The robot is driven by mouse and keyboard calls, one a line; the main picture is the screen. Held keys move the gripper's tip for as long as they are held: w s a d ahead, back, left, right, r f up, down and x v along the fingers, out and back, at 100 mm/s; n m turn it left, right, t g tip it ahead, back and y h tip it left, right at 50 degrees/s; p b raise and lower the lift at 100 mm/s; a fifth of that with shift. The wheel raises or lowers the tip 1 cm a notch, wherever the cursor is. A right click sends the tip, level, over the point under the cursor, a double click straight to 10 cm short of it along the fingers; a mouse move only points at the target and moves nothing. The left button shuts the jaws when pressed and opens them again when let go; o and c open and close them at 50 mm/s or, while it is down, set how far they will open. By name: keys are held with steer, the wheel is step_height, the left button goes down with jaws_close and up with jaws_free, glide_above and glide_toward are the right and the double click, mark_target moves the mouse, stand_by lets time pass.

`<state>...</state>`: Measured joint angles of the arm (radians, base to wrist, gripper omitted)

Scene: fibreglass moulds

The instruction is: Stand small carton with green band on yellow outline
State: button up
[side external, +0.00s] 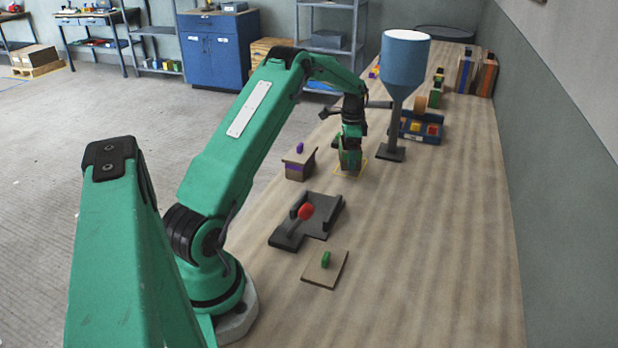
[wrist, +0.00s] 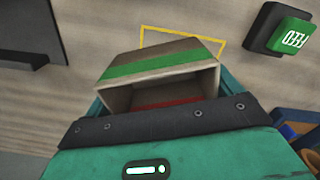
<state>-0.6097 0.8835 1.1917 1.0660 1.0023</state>
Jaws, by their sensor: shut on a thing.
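The small carton with the green band (wrist: 150,66) is tan, with an open end facing the wrist camera. My gripper (wrist: 160,88) is shut on it, with a teal finger at each side. The yellow outline (wrist: 180,29) shows on the wood surface beyond the carton, which covers part of it. In the side view my gripper (side external: 350,160) is low over the yellow outline (side external: 364,162). The carton is hard to make out there. I cannot tell whether it touches the surface.
A blue hopper (side external: 402,65) on a grey stand is close on the right. A blue tray (side external: 420,135) is behind it.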

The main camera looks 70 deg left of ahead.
steer(key=shift+f, duration=1.45)
steer(key=shift+f, duration=0.1)
steer(key=o, duration=0.7)
steer(key=shift+f, duration=0.1)
steer(key=shift+r, duration=0.2)
step_height(320, 180, up, 12)
steer(key=shift+d, duration=0.1)
